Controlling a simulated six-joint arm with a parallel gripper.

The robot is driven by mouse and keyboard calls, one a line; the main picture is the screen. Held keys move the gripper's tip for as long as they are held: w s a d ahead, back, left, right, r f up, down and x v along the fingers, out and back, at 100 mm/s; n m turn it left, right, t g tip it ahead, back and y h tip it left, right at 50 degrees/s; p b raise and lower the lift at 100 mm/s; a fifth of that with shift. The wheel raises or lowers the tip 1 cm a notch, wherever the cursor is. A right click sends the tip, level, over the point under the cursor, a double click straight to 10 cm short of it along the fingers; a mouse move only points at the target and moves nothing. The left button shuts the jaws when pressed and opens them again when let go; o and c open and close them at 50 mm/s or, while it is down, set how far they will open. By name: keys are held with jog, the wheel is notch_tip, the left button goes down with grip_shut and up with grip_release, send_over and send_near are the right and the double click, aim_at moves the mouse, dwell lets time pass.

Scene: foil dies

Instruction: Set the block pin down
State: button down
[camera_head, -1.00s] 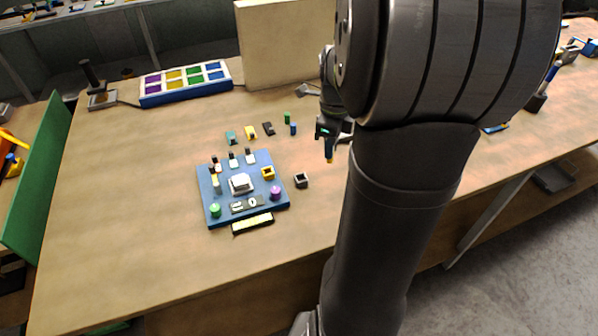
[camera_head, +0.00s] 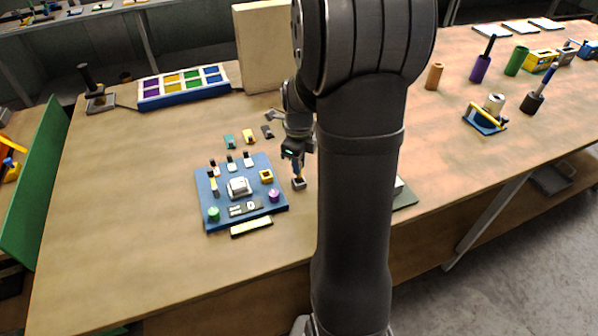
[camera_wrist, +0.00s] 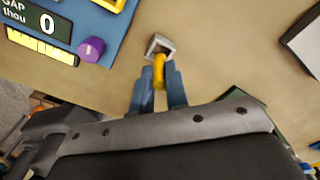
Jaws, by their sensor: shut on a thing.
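My gripper (camera_wrist: 159,82) has blue fingers that are shut on a yellow piece, which I take to be the block pin (camera_wrist: 160,70). In the head view my gripper (camera_head: 296,166) points down, and the yellow tip of the pin (camera_head: 297,177) is at a small dark square holder (camera_head: 299,185) to the right of the blue board. In the wrist view the pin overlaps the near edge of this grey, open-topped holder (camera_wrist: 154,43). I cannot tell whether the pin's lower end is inside the holder or just above it.
The blue board (camera_head: 218,222) with a purple knob (camera_head: 274,196), a green knob (camera_head: 213,214) and a gap display (camera_head: 243,208) lies close on the left. Small coloured pieces lie behind the board. Bare table lies in front.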

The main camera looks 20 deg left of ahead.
aim_at(299, 177)
jog(key=shift+f, duration=1.85)
jog(key=shift+f, duration=0.1)
jog(key=c, duration=1.4)
grip_release()
jog(key=shift+c, duration=0.2)
notch_tip(299, 177, up, 12)
jog(key=shift+r, duration=0.1)
